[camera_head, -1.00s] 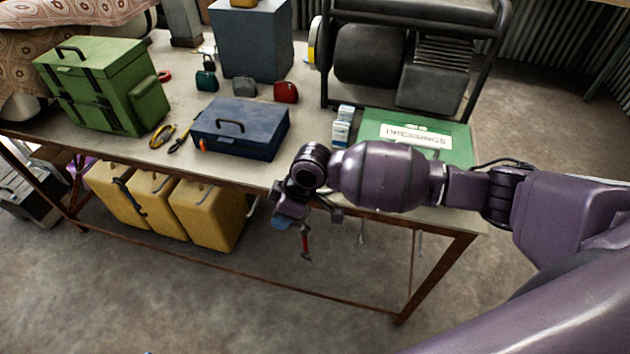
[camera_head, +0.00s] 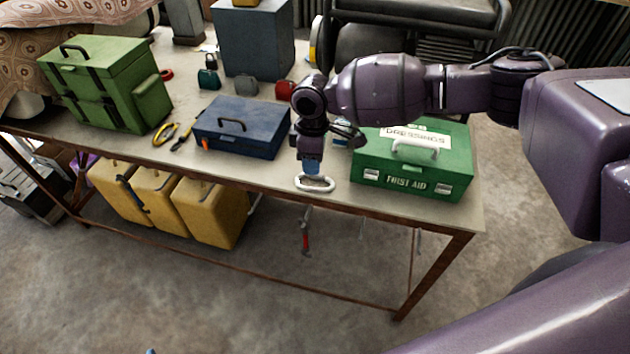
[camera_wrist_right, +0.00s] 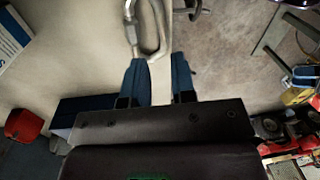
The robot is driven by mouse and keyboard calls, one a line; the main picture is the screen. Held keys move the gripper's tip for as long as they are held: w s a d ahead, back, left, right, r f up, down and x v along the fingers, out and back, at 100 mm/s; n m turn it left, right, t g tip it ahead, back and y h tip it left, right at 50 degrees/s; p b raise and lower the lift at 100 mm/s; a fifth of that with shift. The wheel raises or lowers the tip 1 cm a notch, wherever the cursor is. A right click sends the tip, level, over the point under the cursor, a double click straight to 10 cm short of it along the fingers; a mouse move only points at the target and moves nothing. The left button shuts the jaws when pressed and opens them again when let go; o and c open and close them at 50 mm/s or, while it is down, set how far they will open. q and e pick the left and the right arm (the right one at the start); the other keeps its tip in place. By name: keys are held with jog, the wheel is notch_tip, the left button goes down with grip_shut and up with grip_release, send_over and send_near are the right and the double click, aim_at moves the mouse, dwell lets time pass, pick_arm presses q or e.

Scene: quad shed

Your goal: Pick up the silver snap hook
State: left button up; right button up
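The silver snap hook (camera_head: 314,184) lies at the table's front edge, left of the green first aid case. In the right wrist view the snap hook (camera_wrist_right: 148,34) shows as a bright loop just beyond my fingertips, its near end by the gap between them. My right gripper (camera_head: 311,169) points down right above it in the head view. Whether a finger touches the hook I cannot tell. Of my left gripper, at most a small blue tip (camera_head: 151,351) shows at the bottom edge.
The green first aid case (camera_head: 413,168) stands close on the right. A dark blue toolbox (camera_head: 240,127) stands on the left, with yellow-handled pliers (camera_head: 165,134) beyond it. Several padlocks, one of them red (camera_head: 284,89), lie farther back. A red-handled tool (camera_head: 305,232) hangs below the table edge.

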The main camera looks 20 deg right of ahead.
aim_at(313, 188)
jog(key=shift+s+a+f, duration=0.1)
jog(key=shift+s+f, duration=0.15)
jog(key=shift+f, duration=1.4)
jog(key=shift+s+f, duration=0.2)
jog(key=shift+f, duration=1.45)
grip_shut()
